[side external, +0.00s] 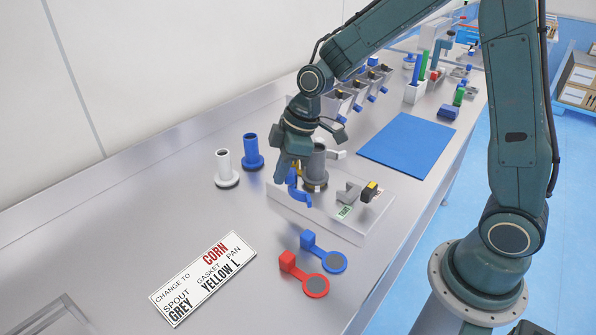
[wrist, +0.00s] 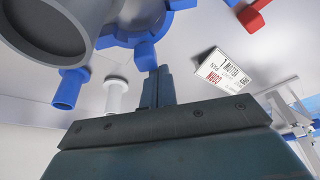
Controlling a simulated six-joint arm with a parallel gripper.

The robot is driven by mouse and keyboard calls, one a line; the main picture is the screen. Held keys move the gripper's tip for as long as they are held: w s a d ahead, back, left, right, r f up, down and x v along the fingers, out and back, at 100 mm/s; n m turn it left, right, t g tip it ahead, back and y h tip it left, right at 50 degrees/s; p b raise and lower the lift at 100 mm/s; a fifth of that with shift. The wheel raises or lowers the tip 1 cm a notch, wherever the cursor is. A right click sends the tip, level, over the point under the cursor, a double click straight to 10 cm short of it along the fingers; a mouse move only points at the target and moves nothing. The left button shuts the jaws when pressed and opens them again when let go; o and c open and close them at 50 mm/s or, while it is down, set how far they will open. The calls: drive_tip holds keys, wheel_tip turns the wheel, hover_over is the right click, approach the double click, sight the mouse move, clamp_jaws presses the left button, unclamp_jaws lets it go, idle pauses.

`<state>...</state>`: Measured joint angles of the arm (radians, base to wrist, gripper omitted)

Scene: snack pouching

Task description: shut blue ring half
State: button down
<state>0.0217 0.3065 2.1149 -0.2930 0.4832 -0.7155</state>
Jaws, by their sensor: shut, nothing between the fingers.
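A blue ring half (side external: 300,194) shows at the near left side of the upright grey cylinder (side external: 317,160) on the pale base plate. In the wrist view the curved blue ring part (wrist: 120,30) lies beside the grey cylinder (wrist: 60,28), with several tabs. I cannot tell whether it touches the cylinder. My gripper (side external: 281,178) points down just left of the blue part. Its fingers are shut and empty; in the wrist view the fingertips (wrist: 158,75) are close to a blue tab, contact unclear. My gripper hides part of the ring in the side view.
A white spout (side external: 225,168) and a blue spout (side external: 253,152) stand left of the plate. A sign card (side external: 203,278), a red gasket paddle (side external: 315,286) and a blue gasket paddle (side external: 334,262) lie in front. A grey clamp block (side external: 349,192) is on the plate's right. A blue mat (side external: 408,143) lies behind.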

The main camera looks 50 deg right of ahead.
sight(300, 192)
drive_tip(key=s+d+n, duration=0.1)
drive_tip(key=n, duration=0.1)
drive_tip(key=s+n+g, duration=0.1)
drive_tip(key=n, duration=0.1)
drive_tip(key=s+d+n+g+y, duration=0.1)
drive_tip(key=n, duration=0.2)
drive_tip(key=shift+s+d, duration=0.15)
drive_tip(key=shift+d, duration=0.15)
drive_tip(key=shift+s+d, duration=0.25)
drive_tip(key=shift+d, duration=0.15)
wheel_tip(300, 192, up, 10)
drive_tip(key=shift+a+f, duration=0.25)
drive_tip(key=shift+a, duration=0.15)
idle(0.9)
drive_tip(key=shift+s, duration=0.1)
